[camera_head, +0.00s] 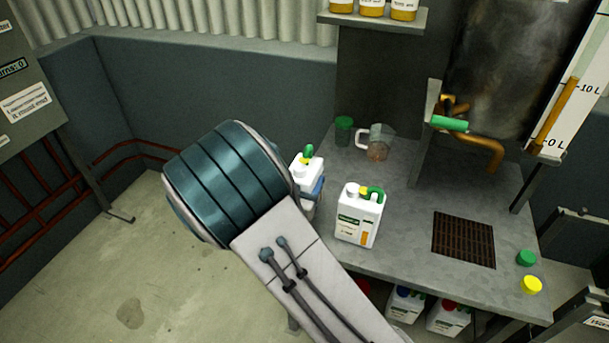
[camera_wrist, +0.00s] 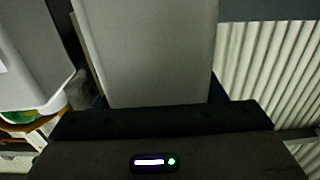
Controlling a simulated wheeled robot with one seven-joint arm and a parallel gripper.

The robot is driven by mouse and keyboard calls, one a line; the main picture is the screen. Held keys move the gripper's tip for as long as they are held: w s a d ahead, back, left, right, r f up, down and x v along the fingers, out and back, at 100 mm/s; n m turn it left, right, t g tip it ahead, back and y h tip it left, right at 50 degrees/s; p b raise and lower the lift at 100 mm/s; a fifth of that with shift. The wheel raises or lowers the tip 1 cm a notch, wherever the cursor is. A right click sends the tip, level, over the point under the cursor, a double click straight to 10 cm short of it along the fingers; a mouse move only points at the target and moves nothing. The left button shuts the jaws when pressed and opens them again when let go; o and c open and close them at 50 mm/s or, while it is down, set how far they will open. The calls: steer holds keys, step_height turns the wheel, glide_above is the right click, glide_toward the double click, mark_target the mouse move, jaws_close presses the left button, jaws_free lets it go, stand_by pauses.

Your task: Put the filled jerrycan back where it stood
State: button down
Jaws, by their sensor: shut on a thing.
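A white jerrycan (camera_head: 306,172) with a green cap shows at the left edge of the steel counter (camera_head: 400,248), partly hidden behind my arm. In the wrist view a broad pale wall of a jerrycan (camera_wrist: 146,50) fills the space before my gripper (camera_wrist: 158,104), which is shut on it. My gripper is mostly hidden by my arm in the head view. Whether the held can touches the counter cannot be told. A second white jerrycan (camera_head: 358,218) with a green cap, a label and an amber strip stands upright on the counter, right of the held one.
A green-handled tap (camera_head: 449,123) and tank are beyond. A drain grate (camera_head: 463,240) and green (camera_head: 526,258) and yellow caps (camera_head: 531,285) lie right. More jerrycans (camera_head: 403,305) sit below.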

steer(key=shift+f, duration=2)
steer(key=shift+f+b, duration=0.1)
steer(key=shift+b, duration=0.2)
steer(key=shift+f, duration=0.15)
steer(key=shift+c, duration=1.6)
jaws_free()
steer(key=shift+s+r, duration=0.15)
steer(key=shift+r, duration=0.05)
steer(key=v, duration=1.2)
